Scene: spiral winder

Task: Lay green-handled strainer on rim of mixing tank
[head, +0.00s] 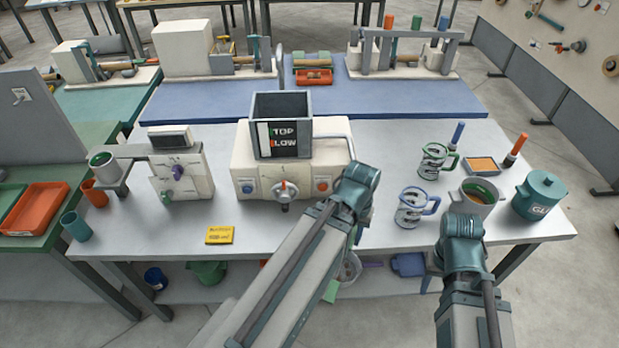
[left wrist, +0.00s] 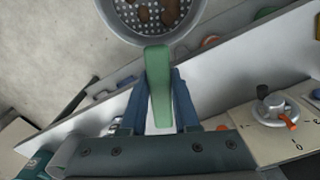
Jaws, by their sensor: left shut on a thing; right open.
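The strainer shows in the left wrist view as a round perforated metal bowl (left wrist: 155,18) with brown lumps inside and a green handle (left wrist: 158,70). My left gripper (left wrist: 157,100) is shut on the handle, one blue finger on each side; the bowl points away from it. In the head view my left arm hides the gripper, and part of a round metal bowl (head: 349,267) shows by the table's front edge. A grey open vessel (head: 478,205), possibly the mixing tank, stands at the right of the table. My right gripper (head: 463,228) is just in front of it; its fingertips are hard to see.
A cream machine with a grey hopper (head: 281,107) fills the table's middle. A yellow block (head: 219,235) lies at the front left. Bare tabletop surrounds it.

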